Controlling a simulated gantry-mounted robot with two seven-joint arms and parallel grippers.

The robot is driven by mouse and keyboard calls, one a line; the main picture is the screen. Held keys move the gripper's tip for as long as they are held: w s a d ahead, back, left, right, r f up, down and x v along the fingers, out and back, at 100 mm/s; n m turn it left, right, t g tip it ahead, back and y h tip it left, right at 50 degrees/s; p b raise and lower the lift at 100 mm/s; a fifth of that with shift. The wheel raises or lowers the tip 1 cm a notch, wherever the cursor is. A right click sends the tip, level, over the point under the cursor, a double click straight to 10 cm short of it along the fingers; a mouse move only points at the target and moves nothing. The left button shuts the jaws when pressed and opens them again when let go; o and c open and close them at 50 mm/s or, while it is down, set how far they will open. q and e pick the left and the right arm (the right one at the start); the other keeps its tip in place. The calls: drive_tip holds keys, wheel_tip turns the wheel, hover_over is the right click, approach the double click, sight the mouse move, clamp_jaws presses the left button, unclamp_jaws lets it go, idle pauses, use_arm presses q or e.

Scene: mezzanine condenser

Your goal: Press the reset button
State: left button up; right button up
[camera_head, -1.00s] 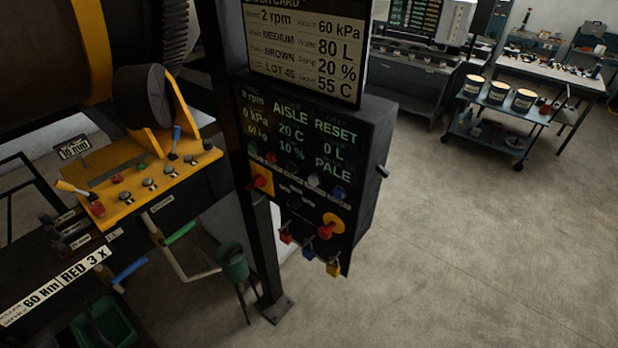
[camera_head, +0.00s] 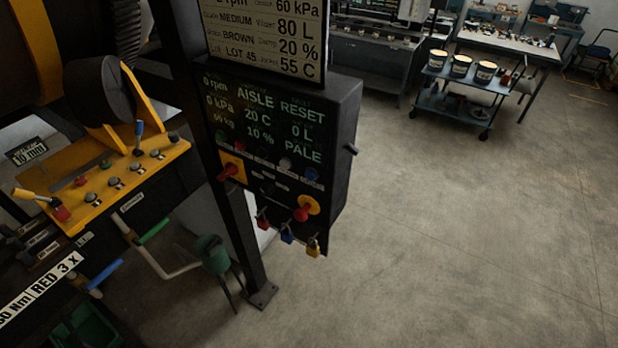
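A black control box (camera_head: 345,120) hangs on a dark post in the middle. Its green-lit display (camera_head: 270,115) includes the words AISLE and RESET. Below the display is a row of small buttons: a green one (camera_head: 221,136), a red one (camera_head: 239,143), a dark one, a white one (camera_head: 286,164) and a blue one (camera_head: 311,174). Their labels are too small to read, so I cannot tell which is the reset button. Neither of my grippers is in view.
A red switch on a yellow plate (camera_head: 231,171), a red knob on a yellow disc (camera_head: 306,208) and several hanging padlocks (camera_head: 287,236) sit lower on the box. A yellow lever panel (camera_head: 120,180) stands left. A cart with tubs (camera_head: 468,92) stands behind. Floor at right is clear.

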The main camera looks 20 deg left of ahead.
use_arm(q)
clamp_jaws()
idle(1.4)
